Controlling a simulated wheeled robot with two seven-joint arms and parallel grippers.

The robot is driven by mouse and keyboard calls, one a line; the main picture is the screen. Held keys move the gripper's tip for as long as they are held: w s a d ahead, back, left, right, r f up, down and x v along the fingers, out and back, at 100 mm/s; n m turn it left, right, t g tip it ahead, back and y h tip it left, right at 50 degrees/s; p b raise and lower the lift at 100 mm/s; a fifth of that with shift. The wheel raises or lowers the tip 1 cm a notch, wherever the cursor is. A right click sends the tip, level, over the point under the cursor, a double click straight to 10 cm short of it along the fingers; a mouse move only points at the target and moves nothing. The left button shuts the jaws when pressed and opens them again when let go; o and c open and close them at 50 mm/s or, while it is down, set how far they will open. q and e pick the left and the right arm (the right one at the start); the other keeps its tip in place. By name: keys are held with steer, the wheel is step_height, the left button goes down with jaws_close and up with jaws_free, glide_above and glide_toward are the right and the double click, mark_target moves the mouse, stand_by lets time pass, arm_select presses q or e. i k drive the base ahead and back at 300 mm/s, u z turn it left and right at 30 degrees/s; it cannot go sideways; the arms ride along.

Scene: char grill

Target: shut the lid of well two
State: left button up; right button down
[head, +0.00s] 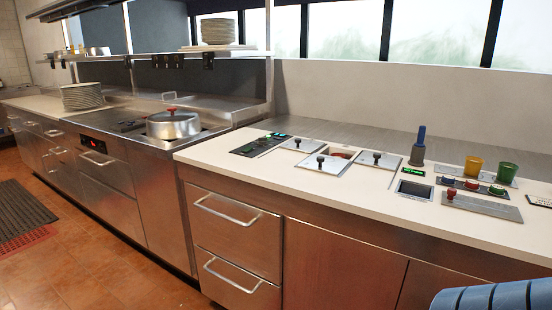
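Metal lids with dark knobs are set in the white counter in the head view: a back left lid (300,145), a front lid (322,165) and a right lid (380,161). Between them an uncovered well (342,154) shows reddish contents. The front lid lies flat, nearer the counter's front edge than the other two, just in front of and left of the uncovered well. No readable numbers show, so I cannot tell which well is two. Neither gripper is in view.
A dark control panel (258,145) is left of the lids. Right of them stand a dark bottle-like item (418,147), a small screen (414,190), yellow (473,166) and green cups (507,172). A pot (173,125) sits on the stove.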

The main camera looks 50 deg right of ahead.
mark_target(330, 164)
steer(key=z, duration=0.2)
steer(key=i, duration=1.1)
steer(key=z, duration=0.6)
